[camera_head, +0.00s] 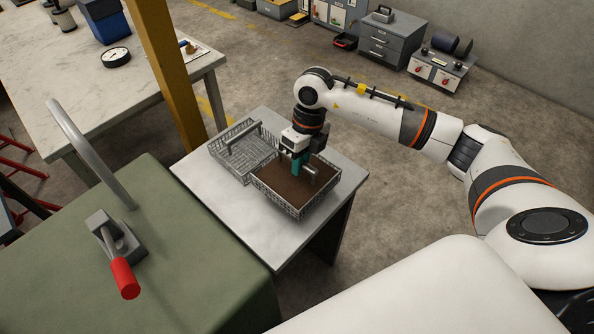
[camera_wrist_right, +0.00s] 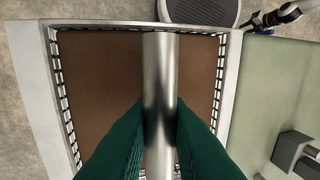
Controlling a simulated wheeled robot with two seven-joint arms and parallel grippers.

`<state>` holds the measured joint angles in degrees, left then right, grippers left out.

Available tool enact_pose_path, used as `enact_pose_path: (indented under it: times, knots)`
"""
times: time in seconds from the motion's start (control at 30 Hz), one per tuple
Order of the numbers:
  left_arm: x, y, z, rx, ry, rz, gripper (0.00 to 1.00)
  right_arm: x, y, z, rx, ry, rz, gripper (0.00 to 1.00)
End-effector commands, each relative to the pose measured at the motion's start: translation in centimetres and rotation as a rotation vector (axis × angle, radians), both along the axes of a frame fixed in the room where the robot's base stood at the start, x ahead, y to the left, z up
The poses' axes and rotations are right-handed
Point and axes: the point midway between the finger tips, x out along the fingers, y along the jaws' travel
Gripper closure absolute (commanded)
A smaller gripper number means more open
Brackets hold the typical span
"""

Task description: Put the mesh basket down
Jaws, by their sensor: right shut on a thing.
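A mesh basket (camera_head: 295,207) with a flat brown inside and a metal bar handle sits at the right part of the small white-topped table (camera_head: 220,205). My right gripper (camera_head: 299,166) comes down over it from above, its green fingers shut on the bar handle. In the right wrist view the handle (camera_wrist_right: 160,80) runs between both fingers (camera_wrist_right: 160,125), above the brown inside. I cannot tell whether the basket's underside touches the tabletop. A second mesh basket (camera_head: 228,160), empty-looking with its own handle, stands close beside it on the left. My left gripper is not in view.
The small table has bare top in front of the baskets.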

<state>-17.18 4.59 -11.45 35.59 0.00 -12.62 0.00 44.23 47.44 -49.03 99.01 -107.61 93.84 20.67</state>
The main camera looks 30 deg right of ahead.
Motion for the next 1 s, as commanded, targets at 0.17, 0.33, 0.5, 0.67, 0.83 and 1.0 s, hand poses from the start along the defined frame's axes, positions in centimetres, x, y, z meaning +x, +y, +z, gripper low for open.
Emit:
enact_pose_path:
  times: [0.17, 0.33, 0.5, 0.67, 0.83, 1.0]
  knots:
    - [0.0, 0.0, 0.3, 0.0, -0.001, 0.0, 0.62, -0.1, 0.0, -1.5, 0.0, 0.001, 0.0, 1.0]
    - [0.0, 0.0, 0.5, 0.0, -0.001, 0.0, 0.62, 0.0, 0.1, -3.8, 0.001, 0.0, 0.001, 1.0]
    - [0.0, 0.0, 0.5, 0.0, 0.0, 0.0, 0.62, 0.0, 0.0, -3.9, 0.0, -0.003, 0.003, 1.0]
    - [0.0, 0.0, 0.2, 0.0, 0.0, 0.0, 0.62, 0.0, 0.0, -4.3, 0.0, -0.003, 0.002, 1.0]
    - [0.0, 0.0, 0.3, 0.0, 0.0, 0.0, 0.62, 0.0, 0.0, -4.2, -0.001, -0.001, 0.002, 0.63]
    - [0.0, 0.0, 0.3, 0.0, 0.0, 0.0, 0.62, 0.0, 0.0, -4.2, 0.0, -0.002, 0.002, 0.63]
